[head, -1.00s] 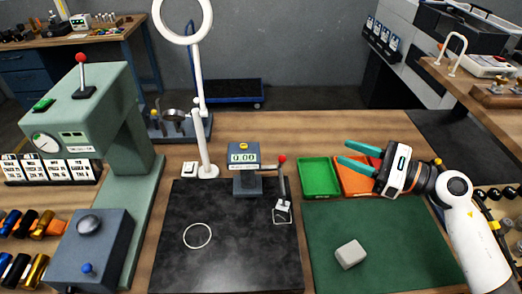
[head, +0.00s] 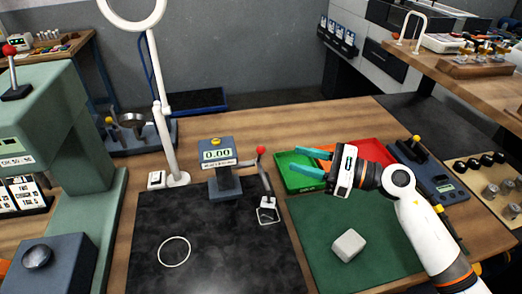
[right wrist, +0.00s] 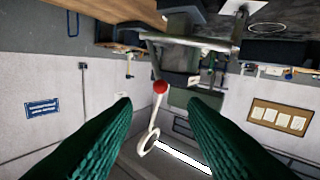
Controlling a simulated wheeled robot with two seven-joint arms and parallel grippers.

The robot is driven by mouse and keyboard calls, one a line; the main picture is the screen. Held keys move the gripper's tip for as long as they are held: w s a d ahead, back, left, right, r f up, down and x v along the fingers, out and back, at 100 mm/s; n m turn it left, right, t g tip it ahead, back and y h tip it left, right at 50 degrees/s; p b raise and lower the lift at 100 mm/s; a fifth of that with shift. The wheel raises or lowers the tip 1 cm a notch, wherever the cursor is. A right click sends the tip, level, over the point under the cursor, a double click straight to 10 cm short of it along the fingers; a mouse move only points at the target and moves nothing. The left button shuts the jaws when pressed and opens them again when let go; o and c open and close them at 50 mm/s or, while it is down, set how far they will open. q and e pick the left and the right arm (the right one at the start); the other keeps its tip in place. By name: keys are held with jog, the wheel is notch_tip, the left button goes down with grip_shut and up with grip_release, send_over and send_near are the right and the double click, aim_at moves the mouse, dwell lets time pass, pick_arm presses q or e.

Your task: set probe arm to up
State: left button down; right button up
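The gauge (head: 217,155) reads 0.00 and stands at the back of the black mat. Beside it on the right is the probe arm (head: 266,184), a dark rod with a red ball (head: 261,150) on top and a small pale block at its low end, near the mat. My right gripper (head: 294,159) is open, its two teal fingers pointing left at the ball with a short gap between. In the right wrist view, the red ball (right wrist: 160,87) appears centred between and beyond the fingertips (right wrist: 160,103). My left gripper is out of view.
A grey block (head: 348,245) sits on the green mat (head: 315,229). The ring lamp (head: 165,115) stands left of the gauge, and the green press (head: 75,190) is further left.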

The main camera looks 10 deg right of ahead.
aim_at(261, 149)
jog(key=p+x, duration=0.3)
jog(key=x, duration=0.6)
jog(key=shift+w+a+r, duration=0.1)
jog(key=shift+a+r, duration=0.05)
jog(key=shift+a, duration=0.05)
jog(key=shift+w+a+p, duration=0.3)
jog(key=shift+a, duration=0.1)
grip_shut()
